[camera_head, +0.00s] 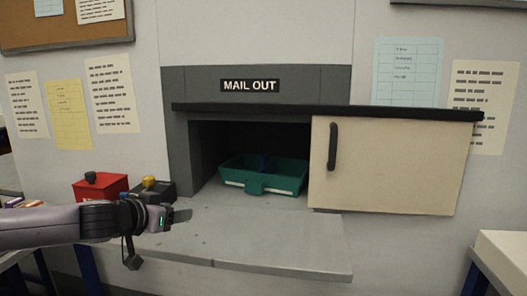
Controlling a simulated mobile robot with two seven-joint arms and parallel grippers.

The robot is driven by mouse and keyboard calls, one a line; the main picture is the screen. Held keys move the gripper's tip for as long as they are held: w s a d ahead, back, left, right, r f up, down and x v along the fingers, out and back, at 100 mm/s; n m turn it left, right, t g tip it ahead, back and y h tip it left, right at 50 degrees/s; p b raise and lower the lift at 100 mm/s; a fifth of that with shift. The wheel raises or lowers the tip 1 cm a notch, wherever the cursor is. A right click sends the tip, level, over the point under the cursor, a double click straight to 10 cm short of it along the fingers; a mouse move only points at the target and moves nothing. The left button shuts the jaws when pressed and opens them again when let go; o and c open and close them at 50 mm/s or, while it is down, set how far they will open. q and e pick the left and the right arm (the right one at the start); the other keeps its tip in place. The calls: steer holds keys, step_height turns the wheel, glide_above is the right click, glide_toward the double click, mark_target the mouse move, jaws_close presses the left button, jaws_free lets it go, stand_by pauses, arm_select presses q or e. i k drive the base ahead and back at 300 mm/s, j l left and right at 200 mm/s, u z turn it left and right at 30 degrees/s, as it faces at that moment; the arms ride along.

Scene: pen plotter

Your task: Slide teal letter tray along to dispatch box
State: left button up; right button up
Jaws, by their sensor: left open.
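The teal letter tray (264,184) sits inside the dark opening below the "MAIL OUT" sign (250,86), near its front. My right gripper is out of view. Nothing in view is marked as the dispatch box.
A beige sliding door (392,165) with a black handle stands right of the opening. A red box (101,187) and a dark box with a yellow knob (150,188) stand behind my left arm. The grey counter (270,232) before the tray is clear. A pale surface (503,255) is at lower right.

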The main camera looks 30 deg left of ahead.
mark_target(291, 176)
steer(key=i+j, duration=0.1)
steer(key=i, duration=0.75)
steer(key=i+j, duration=0.15)
steer(key=i, duration=0.65)
